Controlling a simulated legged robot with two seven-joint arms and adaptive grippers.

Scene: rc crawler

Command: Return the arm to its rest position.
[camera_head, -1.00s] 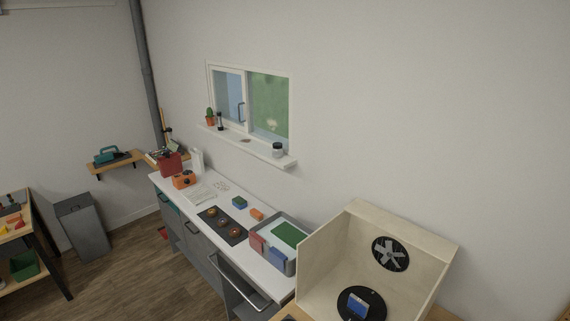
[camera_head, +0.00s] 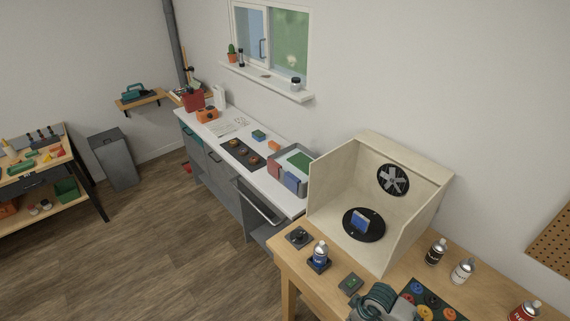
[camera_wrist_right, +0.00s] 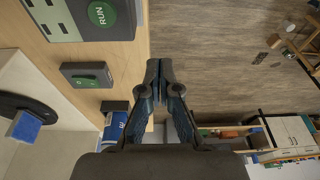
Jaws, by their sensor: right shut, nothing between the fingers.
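My right gripper (camera_wrist_right: 160,70) shows in the right wrist view. Its two dark fingers meet at the tips, shut and empty, and it points over the wooden floor just past the table's edge. A wooden worktable (camera_head: 284,263) borders it on the left of that view. My left gripper is out of both views.
A spray booth (camera_head: 323,197) holds a black turntable (camera_head: 377,230) with a blue block (camera_head: 360,221). The floor (camera_head: 190,245) is open on the left.

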